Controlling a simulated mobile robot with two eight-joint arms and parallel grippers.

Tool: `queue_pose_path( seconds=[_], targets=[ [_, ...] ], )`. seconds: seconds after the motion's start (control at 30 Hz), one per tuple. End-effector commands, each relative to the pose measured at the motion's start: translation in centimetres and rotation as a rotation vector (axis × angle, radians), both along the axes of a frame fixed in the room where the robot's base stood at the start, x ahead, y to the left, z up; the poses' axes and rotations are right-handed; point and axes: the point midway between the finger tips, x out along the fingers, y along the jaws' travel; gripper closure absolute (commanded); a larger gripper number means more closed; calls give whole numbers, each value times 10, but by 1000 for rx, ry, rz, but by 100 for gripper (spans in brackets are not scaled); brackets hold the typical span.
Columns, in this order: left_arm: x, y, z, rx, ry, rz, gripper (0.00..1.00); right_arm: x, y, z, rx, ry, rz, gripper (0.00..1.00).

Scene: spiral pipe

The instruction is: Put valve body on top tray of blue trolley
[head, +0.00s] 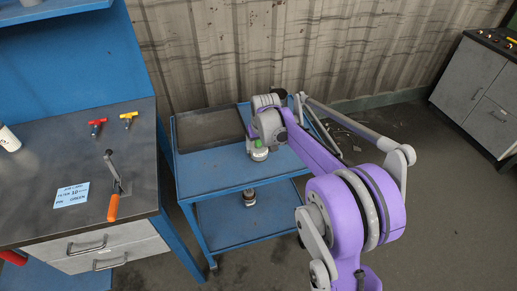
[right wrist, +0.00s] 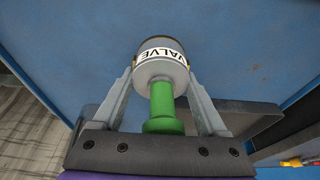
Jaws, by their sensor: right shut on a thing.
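The valve body (head: 258,153) is a grey cylinder with a green part; it fills the middle of the right wrist view (right wrist: 160,70), where its white band reads VALVE. My right gripper (head: 258,141) is shut on it, with one finger on each side in the right wrist view (right wrist: 160,90). The valve body is over the blue top tray of the trolley (head: 205,175), near the middle of its right half. I cannot tell whether it touches the tray surface. My left gripper is not in view.
A dark shallow tray (head: 210,130) lies at the back of the trolley top. A small dark-and-light object (head: 249,197) stands on the lower shelf (head: 225,222). The front left of the top is clear. A workbench (head: 60,150) with tools stands left, grey cabinets (head: 470,80) far right.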

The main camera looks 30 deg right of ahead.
Motion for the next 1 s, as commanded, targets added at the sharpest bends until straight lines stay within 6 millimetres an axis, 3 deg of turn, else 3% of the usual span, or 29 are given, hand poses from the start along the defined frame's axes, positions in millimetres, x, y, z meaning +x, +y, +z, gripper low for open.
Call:
queue_pose_path(
  seconds=[0.1,0.47,0.5,0.6,0.87,1.0],
  targets=[
    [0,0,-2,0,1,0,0,0,0,-14,0,-1,0,100],
    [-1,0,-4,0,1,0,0,0,0,-18,0,-1,0,100],
    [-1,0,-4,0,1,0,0,0,0,-18,0,0,0,19],
    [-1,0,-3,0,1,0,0,0,0,-18,0,0,0,1],
    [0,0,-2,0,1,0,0,0,0,-16,0,0,0,0],
    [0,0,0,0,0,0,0,-3,1,-4,0,-1,-1,0]
  ],
)
